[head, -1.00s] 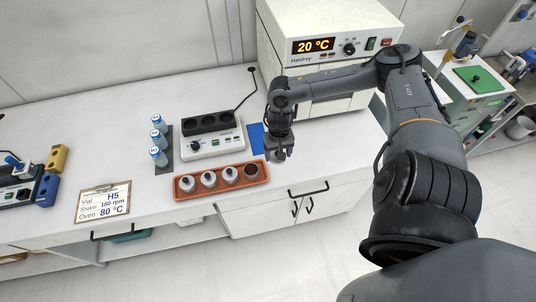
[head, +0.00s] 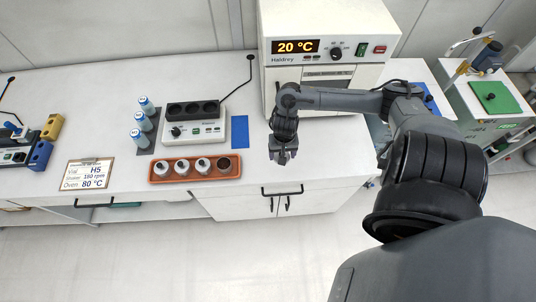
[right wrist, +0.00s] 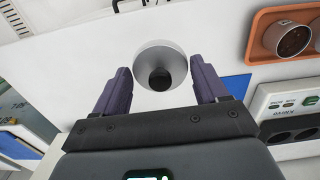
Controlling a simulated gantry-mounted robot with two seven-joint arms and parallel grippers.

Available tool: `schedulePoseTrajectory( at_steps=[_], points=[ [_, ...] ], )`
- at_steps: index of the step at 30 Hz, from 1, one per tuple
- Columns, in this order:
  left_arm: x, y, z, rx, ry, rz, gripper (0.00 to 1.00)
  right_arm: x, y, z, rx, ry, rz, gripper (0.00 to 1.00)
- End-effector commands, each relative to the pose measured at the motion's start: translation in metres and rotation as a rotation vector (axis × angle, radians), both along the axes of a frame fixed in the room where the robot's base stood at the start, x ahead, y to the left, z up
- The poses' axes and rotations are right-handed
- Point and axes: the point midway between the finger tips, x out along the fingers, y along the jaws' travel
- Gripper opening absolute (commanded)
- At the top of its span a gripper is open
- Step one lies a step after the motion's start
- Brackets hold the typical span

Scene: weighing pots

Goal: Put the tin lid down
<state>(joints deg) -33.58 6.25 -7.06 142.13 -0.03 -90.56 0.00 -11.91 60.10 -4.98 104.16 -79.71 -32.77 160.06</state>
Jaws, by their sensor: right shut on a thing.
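The tin lid (right wrist: 157,55) is a round silver-grey disc with a dark knob, between the two purple fingers of my right gripper (right wrist: 160,88) in the right wrist view. My right gripper (head: 283,157) is shut on it, above the white bench to the right of the blue mat (head: 240,132). In the head view the lid is too small to make out clearly. The orange tray (head: 166,180) holds several tins; the rightmost tin (head: 224,163) is open, the others have dark-knobbed lids. My left gripper is not in view.
A white heater block (head: 215,128) stands behind the tray. Blue-capped vials (head: 142,118) stand left of it. A white oven (head: 330,40) reading 20 °C is behind my right arm. A written card (head: 86,174) lies at the left. The bench near the gripper is clear.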

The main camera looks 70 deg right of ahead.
Motion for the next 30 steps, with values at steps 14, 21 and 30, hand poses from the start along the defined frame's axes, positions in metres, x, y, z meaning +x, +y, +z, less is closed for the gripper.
schedulePoseTrajectory(
  at_steps=[14, 21, 30],
  points=[
    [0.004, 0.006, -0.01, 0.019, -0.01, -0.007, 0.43, 0.029, 0.005, -0.037, 0.002, -0.006, -0.016, 0.44],
    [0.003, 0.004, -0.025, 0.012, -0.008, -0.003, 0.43, 0.073, -0.002, -0.064, 0.001, -0.005, -0.016, 0.44],
    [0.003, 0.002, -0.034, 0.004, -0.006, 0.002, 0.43, 0.098, -0.006, -0.079, 0.0, 0.0, -0.012, 0.44]
  ],
)
